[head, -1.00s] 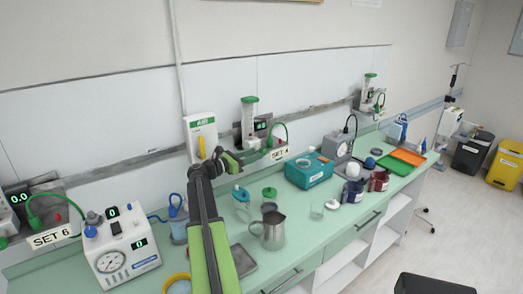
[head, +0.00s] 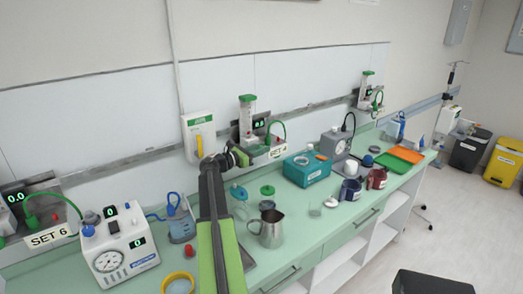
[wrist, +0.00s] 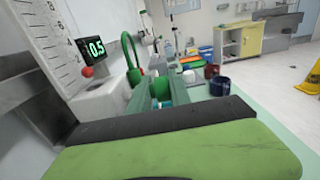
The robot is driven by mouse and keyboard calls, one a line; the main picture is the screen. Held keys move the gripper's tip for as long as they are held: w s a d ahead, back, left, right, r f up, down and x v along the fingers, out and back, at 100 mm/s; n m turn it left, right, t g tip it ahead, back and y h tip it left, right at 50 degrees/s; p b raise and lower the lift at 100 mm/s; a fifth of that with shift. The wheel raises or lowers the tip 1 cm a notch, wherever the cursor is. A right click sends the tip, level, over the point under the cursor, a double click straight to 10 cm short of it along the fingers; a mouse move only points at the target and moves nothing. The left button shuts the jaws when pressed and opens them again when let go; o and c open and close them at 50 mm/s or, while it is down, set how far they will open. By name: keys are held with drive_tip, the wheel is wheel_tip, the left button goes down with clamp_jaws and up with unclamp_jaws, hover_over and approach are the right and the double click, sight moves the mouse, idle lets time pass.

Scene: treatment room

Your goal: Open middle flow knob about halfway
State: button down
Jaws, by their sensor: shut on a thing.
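The middle flowmeter (head: 247,118) is a clear upright tube with a green cap on the wall rail, above the "SET 4" label (head: 278,152). Its small dark display (head: 258,124) is beside the tube and reads 0.5 in the wrist view (wrist: 94,48). My gripper (head: 243,157) is at the front of this unit's base, shut on the middle flow knob. In the wrist view, my green and black gripper parts fill the foreground.
A green hose (wrist: 130,50) loops close beside my gripper. A red button (wrist: 87,72) sits under the display. The yellow-marked AIR panel (head: 198,137) is just left of my wrist. A steel jug (head: 270,229) and a teal box (head: 307,168) stand on the counter to the right.

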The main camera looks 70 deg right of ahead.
drive_tip(key=shift+s+f+h+b, duration=0.2)
drive_tip(key=shift+f+h+b, duration=0.25)
drive_tip(key=shift+b, duration=0.75)
drive_tip(key=shift+a+g+b, duration=0.1)
drive_tip(key=shift+g+b, duration=0.2)
drive_tip(key=shift+b, duration=0.15)
drive_tip(key=shift+r+h, duration=0.25)
drive_tip(key=shift+r, duration=0.15)
drive_tip(key=c, duration=1.3)
unclamp_jaws()
drive_tip(key=shift+s+r, duration=0.1)
drive_tip(key=b+v, duration=0.2)
drive_tip(key=v, duration=1.5)
drive_tip(key=shift+w+a, duration=0.15)
drive_tip(key=shift+w, duration=0.1)
